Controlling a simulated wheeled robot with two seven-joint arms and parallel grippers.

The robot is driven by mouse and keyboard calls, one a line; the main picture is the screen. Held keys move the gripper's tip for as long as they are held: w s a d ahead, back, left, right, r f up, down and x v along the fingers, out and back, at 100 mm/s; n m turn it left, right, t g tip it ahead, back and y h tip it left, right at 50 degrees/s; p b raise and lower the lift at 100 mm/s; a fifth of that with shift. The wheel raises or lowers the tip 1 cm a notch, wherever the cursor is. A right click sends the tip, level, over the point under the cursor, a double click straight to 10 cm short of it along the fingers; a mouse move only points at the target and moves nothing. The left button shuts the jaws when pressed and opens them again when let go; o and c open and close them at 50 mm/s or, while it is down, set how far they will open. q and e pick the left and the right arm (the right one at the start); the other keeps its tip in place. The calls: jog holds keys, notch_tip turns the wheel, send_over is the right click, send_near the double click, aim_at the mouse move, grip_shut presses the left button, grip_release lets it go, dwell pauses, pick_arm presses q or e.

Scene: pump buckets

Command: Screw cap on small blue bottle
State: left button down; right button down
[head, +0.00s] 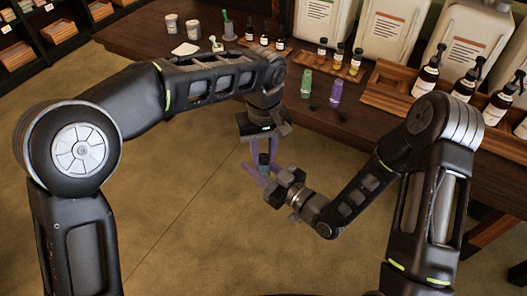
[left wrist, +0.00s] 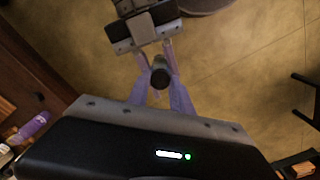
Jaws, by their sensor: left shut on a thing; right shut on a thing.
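A dark cap (head: 263,158) sits at the top of a small bluish bottle (head: 265,170), held in the air in front of the table. My left gripper (head: 262,160) comes from above with its lavender fingers closed on the cap. My right gripper (head: 268,176) comes from the lower right, its lavender fingers shut around the bottle below. In the left wrist view the dark cap (left wrist: 160,78) shows between both sets of fingers. The fingers hide most of the bottle, and I cannot tell how tightly the cap is seated.
A green bottle (head: 306,84) and a purple bottle (head: 336,93) stand near the front of the dark wooden table (head: 290,112). Small dark pieces lie beside them. Dark pump bottles (head: 428,70) stand at the right, white jugs (head: 393,38) behind. Open floor lies below the grippers.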

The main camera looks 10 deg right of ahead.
dwell(0.3)
pick_arm(q)
jog(key=m, duration=1.5)
jog(key=c, duration=1.1)
grip_release()
notch_tip(320, 180, up, 8)
jog(key=shift+f, duration=0.25)
